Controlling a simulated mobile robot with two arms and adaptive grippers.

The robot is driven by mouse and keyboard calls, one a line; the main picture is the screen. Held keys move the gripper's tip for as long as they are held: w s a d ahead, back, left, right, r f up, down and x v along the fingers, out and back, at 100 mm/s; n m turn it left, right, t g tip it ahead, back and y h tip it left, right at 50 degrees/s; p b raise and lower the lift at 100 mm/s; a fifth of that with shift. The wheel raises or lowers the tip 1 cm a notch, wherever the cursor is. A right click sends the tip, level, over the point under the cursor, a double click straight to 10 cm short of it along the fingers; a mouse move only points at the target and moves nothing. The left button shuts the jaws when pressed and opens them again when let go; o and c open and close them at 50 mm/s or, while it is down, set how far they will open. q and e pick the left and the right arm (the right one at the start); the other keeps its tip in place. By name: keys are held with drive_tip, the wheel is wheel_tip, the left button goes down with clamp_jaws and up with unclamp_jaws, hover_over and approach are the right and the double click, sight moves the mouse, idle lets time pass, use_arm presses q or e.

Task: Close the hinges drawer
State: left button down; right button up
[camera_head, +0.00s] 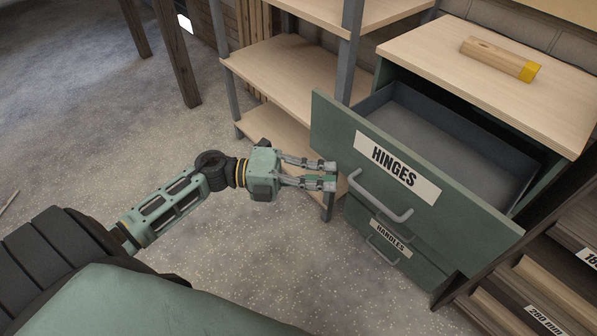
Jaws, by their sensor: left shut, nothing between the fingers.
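The hinges drawer (462,215) is the top drawer of a green cabinet and is pulled well open. Its green front carries a white label reading HINGES (396,168) and a grey bar handle (380,198). The inside that shows is dark grey and looks empty. My left gripper (334,175) is shut and empty. Its fingertips are at the left part of the drawer front, left of the label and handle; I cannot tell whether they touch it. My right gripper is not in view.
A drawer labelled HANDLES (391,237) is below and looks shut. A wooden block with a yellow end (500,58) lies on the cabinet's wooden top (430,55). A shelf unit (285,70) stands left of the cabinet, and a slotted rack (540,285) right. The grey floor (90,120) at left is mostly clear.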

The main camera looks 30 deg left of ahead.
use_arm(q)
drive_tip(key=w, duration=0.3)
drive_tip(key=shift+w+d, duration=0.3)
drive_tip(key=shift+d, duration=0.1)
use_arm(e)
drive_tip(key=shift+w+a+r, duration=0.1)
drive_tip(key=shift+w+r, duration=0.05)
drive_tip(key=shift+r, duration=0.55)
use_arm(q)
drive_tip(key=shift+w, duration=0.1)
